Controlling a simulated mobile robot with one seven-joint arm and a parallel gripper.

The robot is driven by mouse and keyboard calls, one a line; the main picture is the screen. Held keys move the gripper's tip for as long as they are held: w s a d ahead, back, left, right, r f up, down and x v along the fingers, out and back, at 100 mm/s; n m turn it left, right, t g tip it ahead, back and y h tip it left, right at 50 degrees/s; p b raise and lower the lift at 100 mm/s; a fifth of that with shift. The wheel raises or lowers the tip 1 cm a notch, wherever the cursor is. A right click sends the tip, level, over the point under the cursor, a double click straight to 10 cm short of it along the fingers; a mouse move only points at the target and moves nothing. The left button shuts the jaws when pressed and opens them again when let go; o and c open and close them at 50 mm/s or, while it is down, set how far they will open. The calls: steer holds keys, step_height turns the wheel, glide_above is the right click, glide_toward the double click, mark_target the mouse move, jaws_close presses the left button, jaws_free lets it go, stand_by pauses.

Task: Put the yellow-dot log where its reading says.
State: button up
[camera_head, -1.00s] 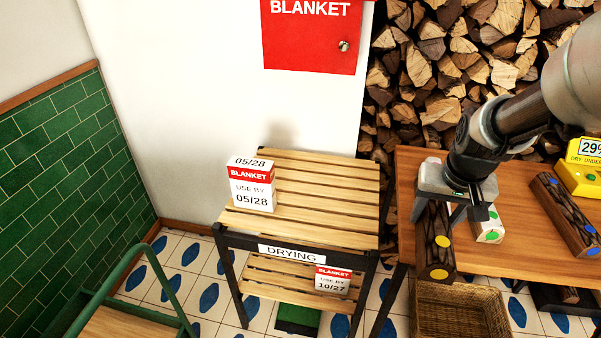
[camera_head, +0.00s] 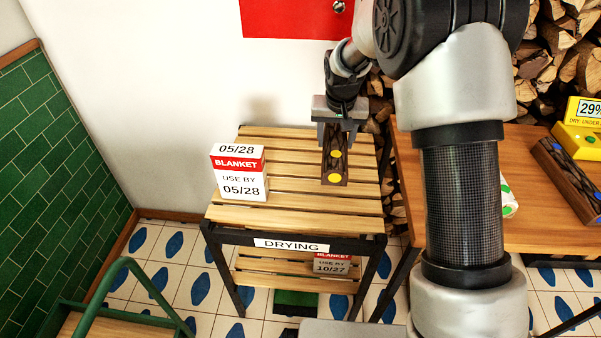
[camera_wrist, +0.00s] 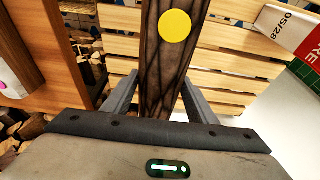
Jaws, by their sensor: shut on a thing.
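The yellow-dot log (camera_head: 334,165) is a dark-barked billet with yellow dots on its top and end. My gripper (camera_head: 334,130) is shut on it, over the top slats of the drying rack (camera_head: 290,225), which bears a DRYING label. In the wrist view the log (camera_wrist: 164,55) runs between the two fingers of my gripper (camera_wrist: 160,95). I cannot tell whether the log touches the slats. The meter (camera_head: 585,125) at the right edge shows 29% and small words reading "DRY: UNDER", the rest cut off.
A blanket box (camera_head: 238,175) marked 05/28 stands on the rack's top left. Another box (camera_head: 332,264), marked 10/27, is on the lower shelf. A blue-and-green-dot log (camera_head: 570,175) lies on the table (camera_head: 535,205). A green-framed piece (camera_head: 120,300) stands front left.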

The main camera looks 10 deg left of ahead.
steer(key=x, duration=0.1)
steer(key=b+x, duration=0.1)
steer(key=x, duration=0.3)
steer(key=shift+s+a+f, duration=0.3)
steer(key=shift+s+a, duration=0.05)
steer(key=shift+a, duration=0.05)
steer(key=shift+f+b, duration=0.75)
steer(key=shift+f, duration=1.75)
steer(key=shift+f, duration=0.2)
steer(key=o, duration=1.7)
